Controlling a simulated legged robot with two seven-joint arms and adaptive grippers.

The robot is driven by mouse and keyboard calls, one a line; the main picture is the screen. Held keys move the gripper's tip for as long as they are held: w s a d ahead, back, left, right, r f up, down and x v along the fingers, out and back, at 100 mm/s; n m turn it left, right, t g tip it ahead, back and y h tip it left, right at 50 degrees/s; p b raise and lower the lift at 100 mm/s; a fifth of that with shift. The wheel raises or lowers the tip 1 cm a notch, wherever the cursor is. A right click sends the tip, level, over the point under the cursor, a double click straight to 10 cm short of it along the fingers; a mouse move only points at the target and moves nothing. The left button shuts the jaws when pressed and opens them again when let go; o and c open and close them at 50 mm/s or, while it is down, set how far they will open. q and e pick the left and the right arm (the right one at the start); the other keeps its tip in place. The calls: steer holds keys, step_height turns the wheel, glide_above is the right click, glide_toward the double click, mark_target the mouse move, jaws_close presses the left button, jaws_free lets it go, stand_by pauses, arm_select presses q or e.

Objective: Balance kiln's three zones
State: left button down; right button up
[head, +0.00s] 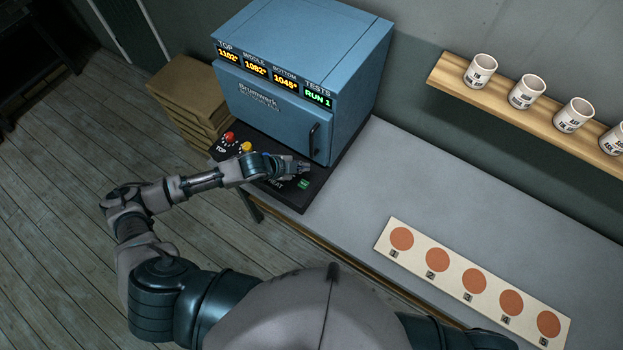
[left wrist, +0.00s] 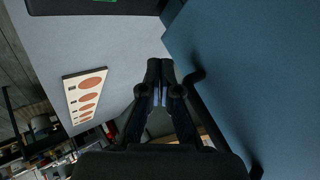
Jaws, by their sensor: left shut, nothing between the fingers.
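The blue kiln (head: 285,75) stands on the bench, its door shut, with a dark handle (head: 313,140). Its displays (head: 268,72) read TOP 1102°, MIDDLE 1092°, BOTTOM 1045° and TESTS RUN 1. On the black control panel (head: 296,200) below are a red knob (head: 229,137) marked TOP, a yellow knob (head: 246,147) and a green button (head: 303,183). My left gripper (head: 304,167) is shut and empty, over the panel close to the kiln's front. It also shows in the left wrist view (left wrist: 160,68). My arm hides part of the panel. My right gripper is not in view.
A pale board (head: 384,241) with several numbered orange discs lies on the grey bench (head: 420,180). Several white cups (head: 480,70) stand on a wooden wall shelf (head: 455,78). Stacked brown slabs (head: 188,92) sit left of the kiln. The bench between kiln and board is clear.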

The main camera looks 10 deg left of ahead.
mark_target(302, 185)
arm_select(q)
steer(key=f+b, duration=0.1)
steer(key=f, duration=0.1)
steer(key=f+b, duration=0.2)
steer(key=f, duration=0.1)
steer(key=f+b, duration=0.2)
steer(key=f, duration=0.1)
steer(key=shift+s, duration=0.25)
steer(key=shift+w+a+f, duration=0.1)
steer(key=shift+a+f, duration=0.2)
steer(key=shift+f, duration=0.05)
steer(key=shift+a, duration=0.2)
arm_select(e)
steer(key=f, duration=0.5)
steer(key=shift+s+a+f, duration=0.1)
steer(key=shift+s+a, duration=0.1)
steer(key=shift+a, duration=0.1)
arm_select(q)
steer(key=shift+d, duration=0.4)
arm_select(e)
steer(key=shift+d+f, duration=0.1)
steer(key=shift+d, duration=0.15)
arm_select(q)
steer(key=shift+a, duration=0.3)
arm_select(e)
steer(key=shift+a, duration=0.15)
arm_select(q)
steer(key=shift+d, duration=0.2)
